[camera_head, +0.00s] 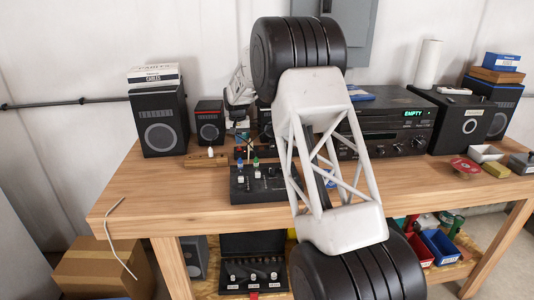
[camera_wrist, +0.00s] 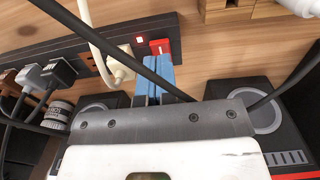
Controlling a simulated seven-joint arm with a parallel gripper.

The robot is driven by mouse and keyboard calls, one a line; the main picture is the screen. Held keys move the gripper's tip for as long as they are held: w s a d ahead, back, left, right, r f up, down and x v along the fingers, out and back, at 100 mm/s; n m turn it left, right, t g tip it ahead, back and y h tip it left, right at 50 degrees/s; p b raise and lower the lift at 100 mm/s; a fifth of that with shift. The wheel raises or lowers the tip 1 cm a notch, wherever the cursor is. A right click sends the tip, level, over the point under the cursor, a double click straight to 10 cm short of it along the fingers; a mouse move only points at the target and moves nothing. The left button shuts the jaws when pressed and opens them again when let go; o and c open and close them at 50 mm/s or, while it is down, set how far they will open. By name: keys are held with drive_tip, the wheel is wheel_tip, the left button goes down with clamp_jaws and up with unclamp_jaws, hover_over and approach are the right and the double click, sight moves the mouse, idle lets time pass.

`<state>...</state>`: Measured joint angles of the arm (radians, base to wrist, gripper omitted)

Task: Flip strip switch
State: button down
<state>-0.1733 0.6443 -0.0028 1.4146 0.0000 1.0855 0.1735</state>
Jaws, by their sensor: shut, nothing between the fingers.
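The power strip (camera_wrist: 92,50) is a long black bar in the wrist view, running from the left to the upper middle. Its red rocker switch (camera_wrist: 160,46) sits at the right end, with a small lit red light (camera_wrist: 139,38) beside it. My gripper (camera_wrist: 158,68) shows blue fingers, closed together, with their tips right at the lower edge of the switch. I cannot tell whether they touch it. A black cable crosses in front of the fingers. In the head view my arm hides much of the area around the strip, and the fingertips are not clear.
A white plug (camera_wrist: 120,66) and dark plugs (camera_wrist: 61,71) with cables sit in the strip, left of the switch. Speakers (camera_head: 158,120) stand on the wooden bench (camera_head: 140,185). A wooden block (camera_head: 206,160) and a black control box (camera_head: 258,184) lie nearby.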

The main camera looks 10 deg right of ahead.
drive_tip(key=shift+f, duration=1.3)
idle(1.4)
drive_tip(key=shift+r, duration=0.15)
drive_tip(key=shift+r, duration=3.35)
